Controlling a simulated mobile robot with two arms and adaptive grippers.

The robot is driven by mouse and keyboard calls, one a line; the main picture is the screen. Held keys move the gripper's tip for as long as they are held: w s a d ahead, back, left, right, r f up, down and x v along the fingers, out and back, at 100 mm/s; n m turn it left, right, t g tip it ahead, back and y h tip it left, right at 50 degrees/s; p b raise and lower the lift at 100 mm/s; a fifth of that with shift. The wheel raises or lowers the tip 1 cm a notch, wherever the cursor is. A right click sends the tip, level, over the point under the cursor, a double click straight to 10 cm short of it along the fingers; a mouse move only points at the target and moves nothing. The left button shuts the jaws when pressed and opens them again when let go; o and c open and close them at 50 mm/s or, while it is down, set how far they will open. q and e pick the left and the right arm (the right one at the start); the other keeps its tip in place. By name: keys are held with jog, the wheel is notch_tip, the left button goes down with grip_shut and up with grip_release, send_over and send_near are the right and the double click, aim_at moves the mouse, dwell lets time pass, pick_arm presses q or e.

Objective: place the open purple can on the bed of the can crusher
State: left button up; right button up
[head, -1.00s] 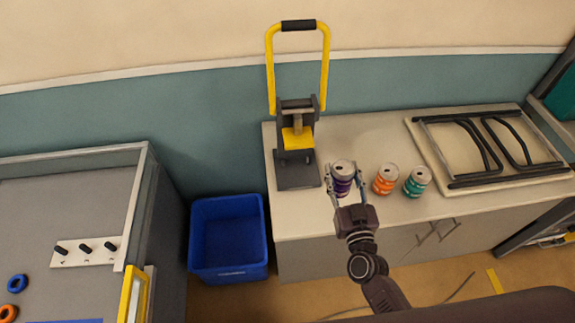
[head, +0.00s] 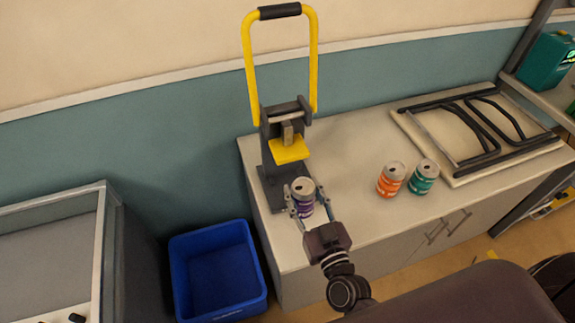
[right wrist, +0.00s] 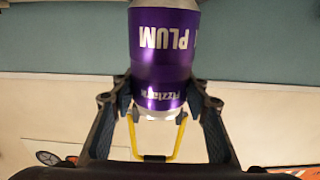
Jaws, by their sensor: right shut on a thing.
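The purple can (head: 303,197) is upright between the fingers of my right gripper (head: 312,208), which is shut on it. In the right wrist view the can (right wrist: 160,55) shows its purple label between the two fingers (right wrist: 160,97). The can crusher (head: 286,150) stands on the counter, with its yellow handle raised and a yellow plate above its dark base. The can is at the front of the crusher's base in the head view and hides part of it. I cannot tell whether the can touches the bed. My left gripper is not in view.
An orange can (head: 390,181) and a teal can (head: 423,178) stand on the counter (head: 350,150) to the right. A board with a dark metal frame (head: 480,135) lies farther right. A blue bin (head: 217,272) stands on the floor left of the counter.

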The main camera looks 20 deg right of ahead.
jog(key=w, duration=0.3)
jog(key=w+f, duration=0.1)
jog(key=w, duration=0.7)
jog(key=shift+a+f, duration=0.25)
jog(key=shift+f, duration=0.1)
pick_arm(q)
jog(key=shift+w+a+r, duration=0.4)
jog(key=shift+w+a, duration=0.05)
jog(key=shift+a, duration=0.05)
pick_arm(e)
jog(key=shift+s, duration=0.1)
jog(key=shift+r, duration=0.1)
jog(key=shift+f, duration=0.2)
jog(key=o, duration=0.8)
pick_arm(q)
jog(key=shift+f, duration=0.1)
